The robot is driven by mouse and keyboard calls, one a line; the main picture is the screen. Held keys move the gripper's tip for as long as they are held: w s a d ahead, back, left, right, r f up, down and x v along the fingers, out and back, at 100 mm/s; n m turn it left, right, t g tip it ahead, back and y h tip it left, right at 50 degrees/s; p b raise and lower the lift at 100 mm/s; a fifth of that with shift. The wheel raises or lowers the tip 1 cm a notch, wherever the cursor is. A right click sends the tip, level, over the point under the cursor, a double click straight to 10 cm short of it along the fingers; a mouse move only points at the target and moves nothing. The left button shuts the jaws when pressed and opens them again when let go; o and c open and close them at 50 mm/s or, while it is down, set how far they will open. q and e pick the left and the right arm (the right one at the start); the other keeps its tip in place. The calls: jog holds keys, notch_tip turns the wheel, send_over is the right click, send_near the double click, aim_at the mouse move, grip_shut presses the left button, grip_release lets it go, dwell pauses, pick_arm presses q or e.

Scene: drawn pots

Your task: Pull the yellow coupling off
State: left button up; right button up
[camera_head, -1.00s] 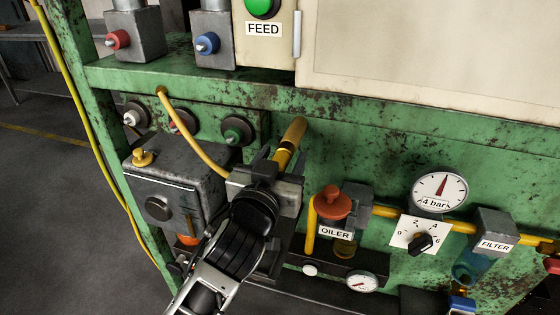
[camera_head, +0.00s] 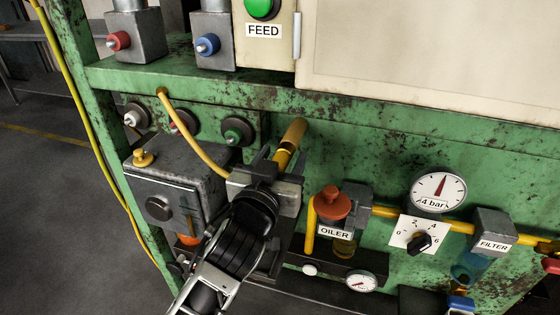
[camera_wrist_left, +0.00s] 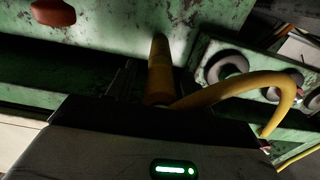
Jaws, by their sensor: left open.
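The yellow coupling (camera_head: 292,135) looks like a dull yellow cylinder standing out from the green machine panel. A yellow hose (camera_head: 195,130) curves from the shelf edge down toward it. In the left wrist view the yellow cylinder (camera_wrist_left: 159,65) runs up to the panel, and the hose (camera_wrist_left: 225,90) bends off to the right. My left gripper (camera_head: 281,161) is open at the near end of the coupling, its fingers beside it. Whether the fingers touch it is hidden. The hose's end at the coupling is hidden behind the gripper. My right gripper is not in view.
A grey box (camera_head: 175,185) with a knob stands left of the gripper. The oiler (camera_head: 333,205) with its red cap is close on the right. A pressure gauge (camera_head: 438,192), a dial (camera_head: 417,240) and a filter (camera_head: 494,232) lie farther right. The green shelf (camera_head: 200,75) overhangs above.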

pick_arm(q)
jog(key=shift+w+a+r, duration=0.1)
jog(key=shift+w+r, duration=0.05)
jog(key=shift+r, duration=0.15)
grip_shut()
jog(key=shift+s+f+p, duration=0.2)
jog(key=shift+f+p, duration=0.05)
jog(key=shift+p, duration=0.05)
jog(key=shift+s, duration=0.15)
jog(key=shift+p+v, duration=0.4)
jog(key=shift+v, duration=1.8)
jog(key=shift+s+f, duration=0.15)
jog(key=shift+s, duration=0.15)
